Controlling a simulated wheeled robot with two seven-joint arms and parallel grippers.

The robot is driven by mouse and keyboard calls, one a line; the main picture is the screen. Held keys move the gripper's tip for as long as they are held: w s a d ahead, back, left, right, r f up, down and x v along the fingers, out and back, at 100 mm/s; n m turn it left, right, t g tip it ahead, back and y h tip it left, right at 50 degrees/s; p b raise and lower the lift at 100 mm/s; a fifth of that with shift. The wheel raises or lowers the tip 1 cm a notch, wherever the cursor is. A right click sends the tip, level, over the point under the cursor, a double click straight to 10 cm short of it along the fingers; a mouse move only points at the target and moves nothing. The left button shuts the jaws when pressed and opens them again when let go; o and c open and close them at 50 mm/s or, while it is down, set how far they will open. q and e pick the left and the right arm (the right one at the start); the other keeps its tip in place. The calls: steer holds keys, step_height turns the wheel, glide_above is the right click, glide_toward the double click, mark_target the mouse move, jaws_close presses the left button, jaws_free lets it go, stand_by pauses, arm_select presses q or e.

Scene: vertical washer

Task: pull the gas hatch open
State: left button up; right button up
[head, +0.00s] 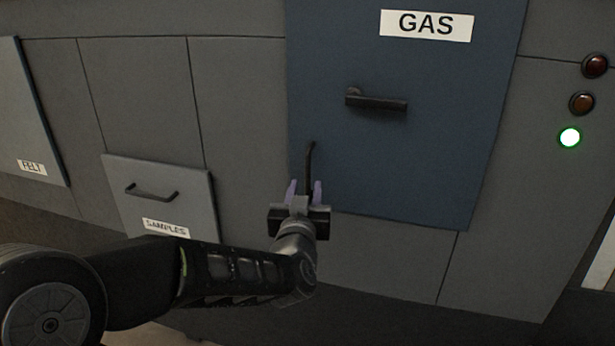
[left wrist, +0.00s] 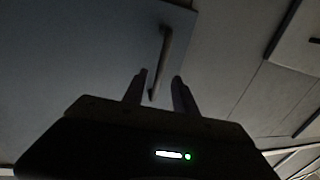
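The gas hatch (head: 420,165) is a large blue panel with a white GAS label (head: 426,25); it looks closed against the grey front. A dark, roughly horizontal lever handle (head: 376,101) sits in its upper middle. A thin upright pull handle (head: 309,158) is near its lower left edge and also shows in the left wrist view (left wrist: 163,55). My left gripper (head: 304,186) is open at the lower end of this pull handle. In the left wrist view its fingers (left wrist: 159,88) are apart, one on each side of the handle, with gaps visible. My right gripper is out of view.
A grey SAMPLES hatch (head: 162,205) with its own handle is left of the gas hatch, above my left arm. A FELT panel (head: 30,120) is at the far left. Two dark red-brown lamps and a lit green lamp (head: 570,137) are at the right.

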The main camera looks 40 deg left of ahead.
mark_target(308, 179)
arm_select(q)
steer(key=x, duration=0.5)
steer(key=shift+w+a+p, duration=0.15)
steer(key=shift+w+p, duration=0.15)
steer(key=shift+p, duration=0.05)
steer(key=shift+c, duration=0.5)
jaws_close()
stand_by(0.6)
